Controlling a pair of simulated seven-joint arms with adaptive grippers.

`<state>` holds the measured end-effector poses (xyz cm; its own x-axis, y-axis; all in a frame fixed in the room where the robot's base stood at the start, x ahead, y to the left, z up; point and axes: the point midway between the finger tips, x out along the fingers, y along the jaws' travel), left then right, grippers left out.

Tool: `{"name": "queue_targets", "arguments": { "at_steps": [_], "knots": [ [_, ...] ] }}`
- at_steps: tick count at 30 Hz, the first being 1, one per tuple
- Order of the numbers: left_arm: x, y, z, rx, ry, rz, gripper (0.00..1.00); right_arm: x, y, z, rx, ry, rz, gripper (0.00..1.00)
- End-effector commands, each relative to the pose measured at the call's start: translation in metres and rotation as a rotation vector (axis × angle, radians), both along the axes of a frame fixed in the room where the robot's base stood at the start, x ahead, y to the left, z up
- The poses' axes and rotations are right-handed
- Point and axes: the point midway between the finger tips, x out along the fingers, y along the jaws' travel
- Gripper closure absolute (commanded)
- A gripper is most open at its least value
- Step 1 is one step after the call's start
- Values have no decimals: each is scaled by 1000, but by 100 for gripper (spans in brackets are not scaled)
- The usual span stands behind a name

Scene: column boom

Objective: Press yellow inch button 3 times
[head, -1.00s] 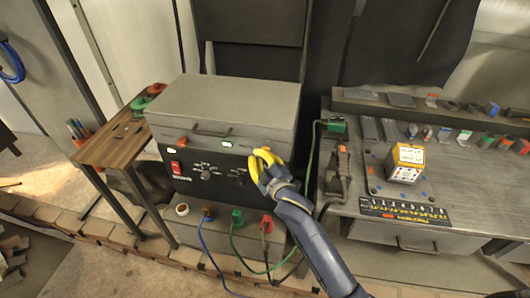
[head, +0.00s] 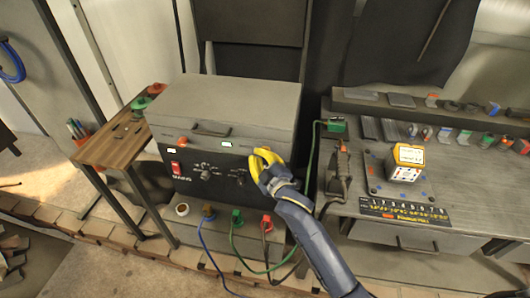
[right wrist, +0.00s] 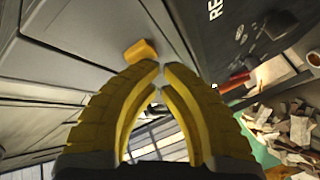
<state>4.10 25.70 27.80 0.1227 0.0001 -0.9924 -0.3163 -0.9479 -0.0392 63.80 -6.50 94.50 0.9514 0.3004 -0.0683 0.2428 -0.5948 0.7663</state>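The grey machine (head: 225,105) has a dark front panel (head: 222,163) with knobs and a red switch (head: 176,167). My right gripper (head: 262,155) is at the panel's upper right, with yellow fingers. In the right wrist view its fingertips (right wrist: 162,72) come together with nothing between them. A yellow-orange block (right wrist: 140,50) sits just beyond the fingertips, apart from them; I cannot tell whether it is the inch button or a latch. In the head view the gripper hides that part of the machine. My left gripper is not in view.
A wooden side table (head: 115,145) is at left. A workbench (head: 450,180) with a white-and-orange box (head: 405,163) and small parts is at right.

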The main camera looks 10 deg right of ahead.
Motion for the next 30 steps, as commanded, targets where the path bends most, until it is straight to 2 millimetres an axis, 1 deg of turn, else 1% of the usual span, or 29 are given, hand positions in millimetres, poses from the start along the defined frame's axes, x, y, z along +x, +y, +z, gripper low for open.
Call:
{"name": "queue_targets", "arguments": {
  "at_steps": [10,24,30],
  "knots": [
    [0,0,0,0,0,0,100,-14,4,0,0,1,-1,100],
    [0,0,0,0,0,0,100,-17,6,0,0,0,0,100],
    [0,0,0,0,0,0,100,-26,9,-1,2,1,1,100]
  ]
}}
